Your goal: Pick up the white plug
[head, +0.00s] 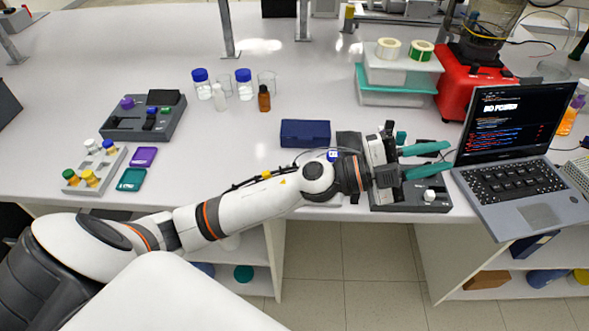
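A small rack (95,172) at the left of the bench holds white plug-like pieces (91,145) and yellow ones. Another small white round piece (430,195) sits on a dark device (410,206) at the bench's front edge; I cannot tell which white piece is the plug. My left gripper (443,158) is over this dark device, its two teal fingers pointing right and apart, with nothing seen between them. The white round piece shows just below the nearer finger in the picture. The arm and gripper hide part of the device. My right gripper is not in view.
An open laptop (515,185) stands close to the right of the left gripper. A dark blue case (305,133), bottles (201,83) and a red machine (452,90) stand behind. Another dark device (145,118) is at left. The bench between it and the blue case is clear.

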